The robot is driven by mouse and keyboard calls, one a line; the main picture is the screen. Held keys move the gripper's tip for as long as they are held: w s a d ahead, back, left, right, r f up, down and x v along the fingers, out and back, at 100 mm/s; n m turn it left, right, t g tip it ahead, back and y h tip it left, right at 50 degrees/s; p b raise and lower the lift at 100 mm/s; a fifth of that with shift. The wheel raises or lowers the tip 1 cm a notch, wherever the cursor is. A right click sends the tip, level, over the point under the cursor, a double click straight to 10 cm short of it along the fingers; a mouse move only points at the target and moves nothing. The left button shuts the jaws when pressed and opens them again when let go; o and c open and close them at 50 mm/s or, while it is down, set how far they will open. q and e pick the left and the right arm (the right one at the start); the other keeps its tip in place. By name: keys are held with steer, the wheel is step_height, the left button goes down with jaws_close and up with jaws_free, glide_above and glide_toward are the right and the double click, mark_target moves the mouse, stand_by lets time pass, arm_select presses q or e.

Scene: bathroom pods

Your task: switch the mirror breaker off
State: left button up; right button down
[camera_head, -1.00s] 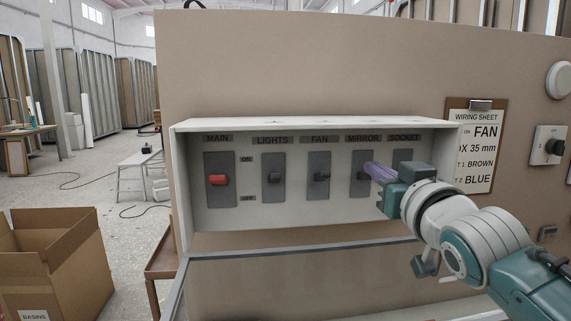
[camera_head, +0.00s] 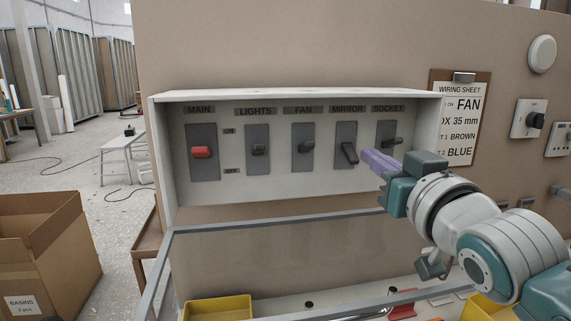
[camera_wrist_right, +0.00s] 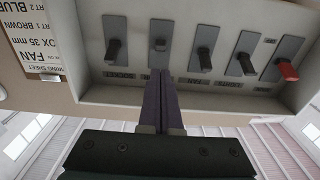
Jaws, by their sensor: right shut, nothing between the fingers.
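The breaker box (camera_head: 164,150) is open on the panel, with MAIN, LIGHTS, FAN, MIRROR and SOCKET switches in a row. The mirror breaker (camera_head: 349,152) has its dark lever tilted down toward OFF, unlike its neighbours. It also shows in the right wrist view (camera_wrist_right: 159,45), which is upside down, with a differently angled lever. My right gripper (camera_head: 376,160) is shut and empty. Its purple fingers are just right of the mirror lever in the head view, seemingly apart from it. The fingers point toward that switch in the right wrist view (camera_wrist_right: 161,90). My left gripper is out of view.
The socket breaker (camera_head: 391,142) is close above my fingers, and the fan breaker (camera_head: 305,146) is to the left. The main lever (camera_head: 202,152) is red. The box's open cover frame (camera_head: 275,222) juts out below. A yellow bin (camera_head: 218,308) lies lower down.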

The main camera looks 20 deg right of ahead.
steer(key=shift+b+v, duration=0.35)
steer(key=shift+v, duration=2.25)
